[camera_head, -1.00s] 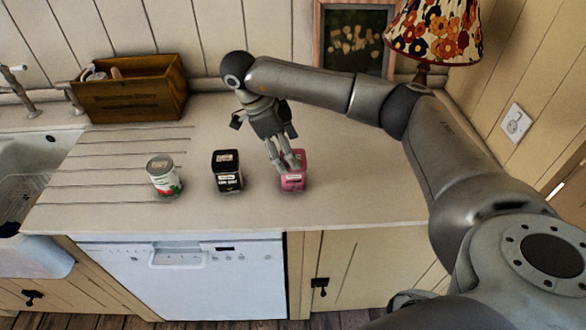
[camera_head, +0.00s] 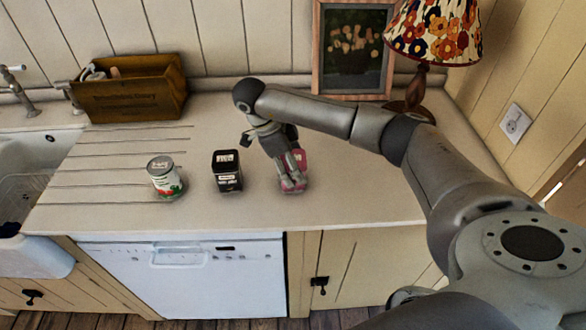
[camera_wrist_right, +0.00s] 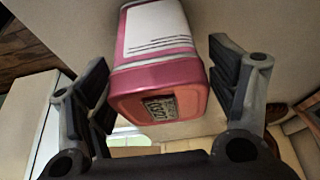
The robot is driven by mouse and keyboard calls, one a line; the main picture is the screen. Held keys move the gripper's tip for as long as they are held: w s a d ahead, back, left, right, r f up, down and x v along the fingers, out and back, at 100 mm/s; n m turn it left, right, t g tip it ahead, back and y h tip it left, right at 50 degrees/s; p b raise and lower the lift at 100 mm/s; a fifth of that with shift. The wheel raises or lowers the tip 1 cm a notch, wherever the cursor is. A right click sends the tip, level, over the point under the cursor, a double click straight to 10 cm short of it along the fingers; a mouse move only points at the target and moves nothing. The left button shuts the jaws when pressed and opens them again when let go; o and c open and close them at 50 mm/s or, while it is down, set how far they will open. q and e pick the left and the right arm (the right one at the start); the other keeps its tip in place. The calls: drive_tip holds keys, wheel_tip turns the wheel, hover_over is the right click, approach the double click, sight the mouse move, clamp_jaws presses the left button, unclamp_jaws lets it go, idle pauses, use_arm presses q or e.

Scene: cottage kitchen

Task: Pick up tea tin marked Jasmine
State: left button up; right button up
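A pink tin (camera_head: 301,158) stands on the counter, partly hidden by my right gripper (camera_head: 292,184). In the right wrist view the pink tin (camera_wrist_right: 160,75) lies between my two spread fingers, with a small gap visible at the right finger. It has a white label with lines and a small dark tag on its top; I cannot read either as Jasmine. A black tin (camera_head: 227,172) with a pale label stands upright to the left, its lettering too small to read. My left gripper is not in view.
A can (camera_head: 163,177) with a white, red and green label stands left of the black tin. A wooden box (camera_head: 133,95), a picture frame (camera_head: 352,50) and a lamp (camera_head: 433,35) stand at the back. The sink is left.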

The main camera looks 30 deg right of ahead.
drive_tip(key=c, duration=1)
drive_tip(key=shift+c, duration=0.2)
drive_tip(key=shift+r, duration=0.1)
